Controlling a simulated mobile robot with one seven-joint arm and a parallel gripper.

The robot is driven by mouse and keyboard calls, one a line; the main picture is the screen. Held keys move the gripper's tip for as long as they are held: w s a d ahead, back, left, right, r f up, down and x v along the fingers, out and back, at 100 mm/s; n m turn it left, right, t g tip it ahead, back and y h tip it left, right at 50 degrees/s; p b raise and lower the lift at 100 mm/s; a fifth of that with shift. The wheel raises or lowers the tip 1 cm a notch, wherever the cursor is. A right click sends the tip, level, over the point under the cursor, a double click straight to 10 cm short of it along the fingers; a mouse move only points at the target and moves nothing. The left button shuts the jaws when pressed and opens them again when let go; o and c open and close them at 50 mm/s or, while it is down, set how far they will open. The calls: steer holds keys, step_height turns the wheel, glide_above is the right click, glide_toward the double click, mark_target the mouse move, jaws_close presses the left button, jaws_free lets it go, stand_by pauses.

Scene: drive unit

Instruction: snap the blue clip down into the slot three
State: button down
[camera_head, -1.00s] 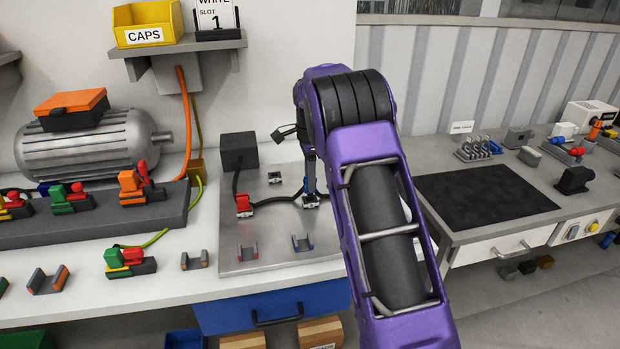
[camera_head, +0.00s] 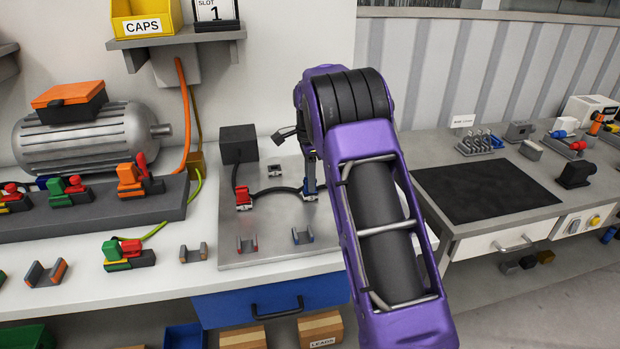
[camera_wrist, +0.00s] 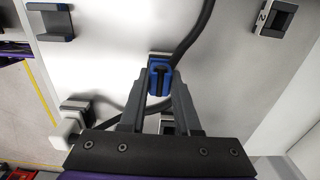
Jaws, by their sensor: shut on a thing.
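The blue clip (camera_wrist: 159,78) is between my fingertips in the wrist view, with the black cable (camera_wrist: 188,42) beside it. A pale socket rim shows just behind the clip, so it is at or over a slot; whether it is fully seated cannot be told. The slot's number is hidden. In the head view my gripper (camera_head: 310,186) points down onto the metal board (camera_head: 275,222), with blue (camera_head: 309,196) at its tips. My gripper is shut on the blue clip.
A red clip (camera_head: 242,197) sits on the board at left, joined by cable to the black box (camera_head: 238,144). An empty slot (camera_head: 274,170) lies behind. A slot marked 2 (camera_wrist: 274,18) shows in the wrist view.

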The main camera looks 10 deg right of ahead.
steer(key=shift+f, duration=0.2)
stand_by(0.4)
steer(key=c, duration=0.5)
jaws_free()
steer(key=shift+c, duration=0.2)
